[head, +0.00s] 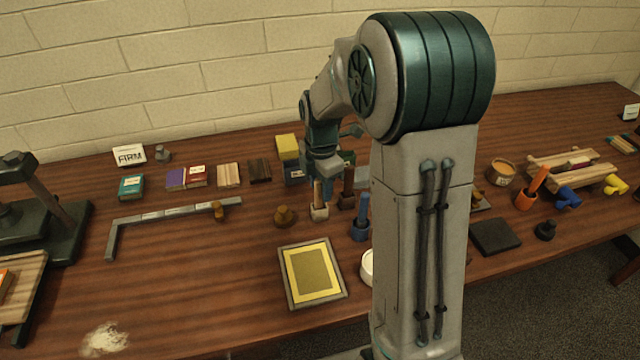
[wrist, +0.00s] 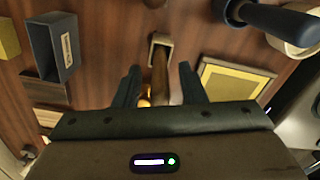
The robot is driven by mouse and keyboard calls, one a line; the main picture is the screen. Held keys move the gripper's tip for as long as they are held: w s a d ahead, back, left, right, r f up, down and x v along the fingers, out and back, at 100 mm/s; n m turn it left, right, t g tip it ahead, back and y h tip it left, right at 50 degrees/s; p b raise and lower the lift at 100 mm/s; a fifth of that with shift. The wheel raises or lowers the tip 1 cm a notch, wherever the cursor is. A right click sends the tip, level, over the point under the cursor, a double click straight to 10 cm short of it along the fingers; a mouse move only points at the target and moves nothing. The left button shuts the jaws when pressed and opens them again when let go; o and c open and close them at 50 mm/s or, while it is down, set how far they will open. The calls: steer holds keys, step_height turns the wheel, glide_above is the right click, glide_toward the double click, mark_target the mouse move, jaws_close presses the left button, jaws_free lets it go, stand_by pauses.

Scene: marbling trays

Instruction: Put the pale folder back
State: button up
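The folder appears to be the slim tan upright piece (head: 318,194) standing in a small pale square holder (head: 320,213). My gripper (head: 322,183) is just above that holder, pointing down. In the wrist view, the holder (wrist: 161,39) lies beyond the fingertips, and the tan-brown piece (wrist: 160,72) runs from it back between my fingers. My gripper (wrist: 160,75) is open, with a visible gap on each side of the piece. The piece's lower end is hidden inside the holder.
A blue tool in a blue holder (head: 361,230) stands close by on the right. A dark blue open box (wrist: 50,48) and a yellow block (head: 287,145) are behind. A framed yellow tray (head: 292,298) lies in front. A brown knob (head: 284,216) is left.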

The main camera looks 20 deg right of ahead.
step_height(320, 180, up, 12)
steer(key=shift+f, duration=0.1)
steer(key=s+f+m+t, duration=0.2)
steer(key=s+m+t, duration=0.1)
steer(key=s+m, duration=1.8)
steer(key=shift+s+a, duration=0.15)
steer(key=shift+a, duration=0.1)
